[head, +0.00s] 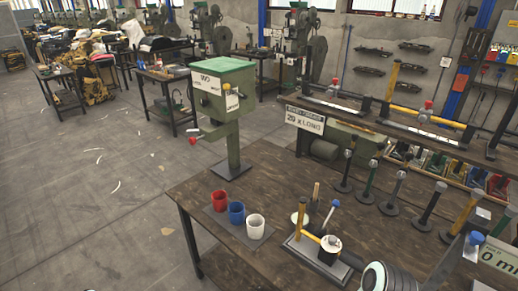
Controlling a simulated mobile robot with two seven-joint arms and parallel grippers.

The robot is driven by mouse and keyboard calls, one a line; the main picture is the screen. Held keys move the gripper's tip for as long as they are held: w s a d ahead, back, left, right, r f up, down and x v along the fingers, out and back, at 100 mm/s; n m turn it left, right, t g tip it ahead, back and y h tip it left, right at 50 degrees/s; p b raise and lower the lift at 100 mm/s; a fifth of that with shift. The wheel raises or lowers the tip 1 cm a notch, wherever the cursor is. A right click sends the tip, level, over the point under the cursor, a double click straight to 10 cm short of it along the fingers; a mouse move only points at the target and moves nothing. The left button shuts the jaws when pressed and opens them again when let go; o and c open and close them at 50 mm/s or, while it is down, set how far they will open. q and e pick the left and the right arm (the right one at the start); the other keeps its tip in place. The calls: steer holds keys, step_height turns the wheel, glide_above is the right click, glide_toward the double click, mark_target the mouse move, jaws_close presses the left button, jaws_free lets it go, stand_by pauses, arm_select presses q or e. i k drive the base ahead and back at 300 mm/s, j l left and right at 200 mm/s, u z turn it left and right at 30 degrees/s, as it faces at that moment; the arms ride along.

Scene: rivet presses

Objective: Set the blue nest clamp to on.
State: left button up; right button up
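A fixture with a grey base plate (335,271) stands on the wooden bench. On it are a round black nest with a white top (330,244), a second white-topped round part (299,218) and a yellow lever (305,232). A thin lever with a blue knob (335,203) stands up, slightly tilted, beside the black nest; it looks like the blue clamp handle. A second blue knob (477,238) shows at the lower right by a grey part. I cannot tell which position either handle marks. A rounded arm part of mine shows at the bottom edge. Neither gripper's fingers are in view.
Red (221,200), blue (237,212) and white (255,224) cups stand on a mat left of the fixture. Several upright posts (392,190) line the bench's back right. A green machine (222,95) stands behind the left edge. Bare bench top lies between the fixture and posts.

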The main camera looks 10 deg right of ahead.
mark_target(336, 203)
steer(key=i+j, duration=0.2)
steer(key=i+j+z, duration=0.15)
steer(key=j, duration=0.25)
steer(key=i+j, duration=0.25)
steer(key=j+z, duration=0.1)
steer(key=z, duration=1.35)
